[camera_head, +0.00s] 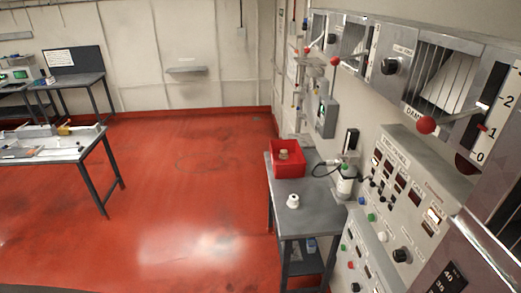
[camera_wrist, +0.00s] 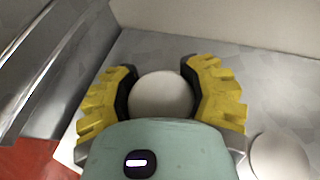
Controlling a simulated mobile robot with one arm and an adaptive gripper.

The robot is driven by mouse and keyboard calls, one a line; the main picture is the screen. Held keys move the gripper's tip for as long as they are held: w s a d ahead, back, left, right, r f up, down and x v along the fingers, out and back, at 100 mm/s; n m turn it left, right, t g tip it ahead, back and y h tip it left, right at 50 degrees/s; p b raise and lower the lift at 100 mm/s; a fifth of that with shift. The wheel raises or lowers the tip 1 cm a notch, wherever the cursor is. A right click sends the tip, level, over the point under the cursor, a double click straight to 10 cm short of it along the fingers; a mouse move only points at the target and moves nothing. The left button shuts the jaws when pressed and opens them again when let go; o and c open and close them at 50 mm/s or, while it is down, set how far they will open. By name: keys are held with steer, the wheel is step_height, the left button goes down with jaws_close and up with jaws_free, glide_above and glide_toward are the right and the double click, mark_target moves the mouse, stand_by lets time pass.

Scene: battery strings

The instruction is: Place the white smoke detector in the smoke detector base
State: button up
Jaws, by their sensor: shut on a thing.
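In the wrist view my gripper (camera_wrist: 158,70) has its two yellow, black-padded fingers shut on a white round thing, which looks like the smoke detector (camera_wrist: 160,95). Its near side is hidden behind the gripper body. A second pale round thing (camera_wrist: 280,157) lies on the grey surface at the lower right, apart from the fingers; I cannot tell whether it is the smoke detector base. In the head view a small white round object (camera_head: 292,201) sits on the grey side table (camera_head: 318,222). My gripper does not show in the head view.
A red bin (camera_head: 289,166) holding a small tan item stands at the side table's back. A bottle (camera_head: 345,182) stands by the control panel (camera_head: 400,190) at right. Another table (camera_head: 70,155) is at left, with open red floor (camera_head: 190,200) between. The wrist view shows shiny metal (camera_wrist: 50,60) at left.

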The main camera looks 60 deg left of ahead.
steer(key=shift+f, duration=0.15)
steer(key=o, duration=1.4)
steer(key=shift+r, duration=0.35)
steer(key=s+b, duration=0.2)
steer(key=shift+f+b, duration=0.15)
steer(key=shift+b, duration=0.15)
steer(key=b+v, duration=0.8)
steer(key=shift+s+r, duration=0.2)
steer(key=shift+r, duration=0.1)
steer(key=shift+s+a+r+b, duration=0.2)
steer(key=shift+s+r+b, duration=0.35)
steer(key=shift+s, duration=0.15)
steer(key=shift+f, duration=0.1)
